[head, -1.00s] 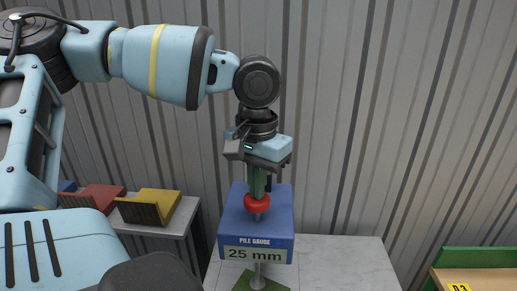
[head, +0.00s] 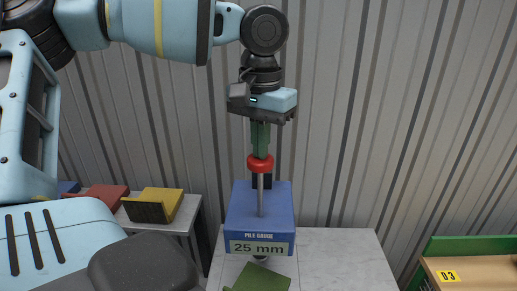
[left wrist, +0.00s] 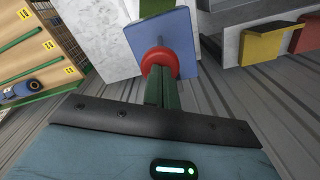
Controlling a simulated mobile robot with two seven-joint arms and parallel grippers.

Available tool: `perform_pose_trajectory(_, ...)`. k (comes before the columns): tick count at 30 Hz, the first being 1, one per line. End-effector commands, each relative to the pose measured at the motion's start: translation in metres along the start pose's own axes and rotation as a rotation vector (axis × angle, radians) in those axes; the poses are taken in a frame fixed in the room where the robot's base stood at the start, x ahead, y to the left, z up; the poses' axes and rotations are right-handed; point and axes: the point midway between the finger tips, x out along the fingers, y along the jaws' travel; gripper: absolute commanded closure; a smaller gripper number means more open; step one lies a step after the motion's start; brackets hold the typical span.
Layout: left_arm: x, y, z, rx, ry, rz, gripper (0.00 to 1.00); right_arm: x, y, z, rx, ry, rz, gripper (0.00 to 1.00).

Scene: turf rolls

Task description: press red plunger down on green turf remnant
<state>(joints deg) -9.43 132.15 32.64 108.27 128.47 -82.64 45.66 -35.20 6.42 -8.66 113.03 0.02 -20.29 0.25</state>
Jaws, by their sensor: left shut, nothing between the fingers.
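The pile gauge is a blue block (head: 240,218) labelled "25 mm". Its red plunger knob (head: 260,167) sits high on a thin metal rod (head: 260,200). The plunger's foot (head: 260,259) shows just below the block, seemingly above the green turf remnant (head: 264,277) on the grey table. My left gripper (head: 261,151) points down with its green fingers shut and empty, their tips at the top of the red knob. In the left wrist view the knob (left wrist: 160,60) is just beyond the fingertips (left wrist: 160,84); contact is hard to tell. My right gripper is not in view.
Yellow (head: 160,203) and red (head: 105,195) blocks stand on a side table at left. A wooden rack with green edging (head: 470,246) stands at right. A corrugated metal wall is behind. The table top (head: 340,260) right of the gauge is clear.

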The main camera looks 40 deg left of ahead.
Motion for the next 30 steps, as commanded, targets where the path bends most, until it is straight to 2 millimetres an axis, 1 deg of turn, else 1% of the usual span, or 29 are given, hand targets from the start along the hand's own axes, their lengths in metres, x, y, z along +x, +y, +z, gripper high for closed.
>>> perform_pose_trajectory(1, -0.007, 0.000, 0.001, -0.001, 0.003, 0.000, 1.00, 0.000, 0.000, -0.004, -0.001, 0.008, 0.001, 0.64)
perform_pose_trajectory(3, -0.014, 0.000, 0.000, -0.001, 0.004, 0.000, 1.00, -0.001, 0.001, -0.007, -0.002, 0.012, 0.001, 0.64)
perform_pose_trajectory(16, -0.056, 0.000, 0.000, 0.000, 0.003, 0.000, 1.00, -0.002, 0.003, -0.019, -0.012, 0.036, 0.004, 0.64)
perform_pose_trajectory(20, -0.060, 0.000, 0.000, 0.000, 0.001, 0.000, 1.00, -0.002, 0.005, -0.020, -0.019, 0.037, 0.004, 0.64)
perform_pose_trajectory(30, -0.059, 0.000, 0.000, 0.001, 0.000, 0.000, 1.00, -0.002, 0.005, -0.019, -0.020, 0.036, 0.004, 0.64)
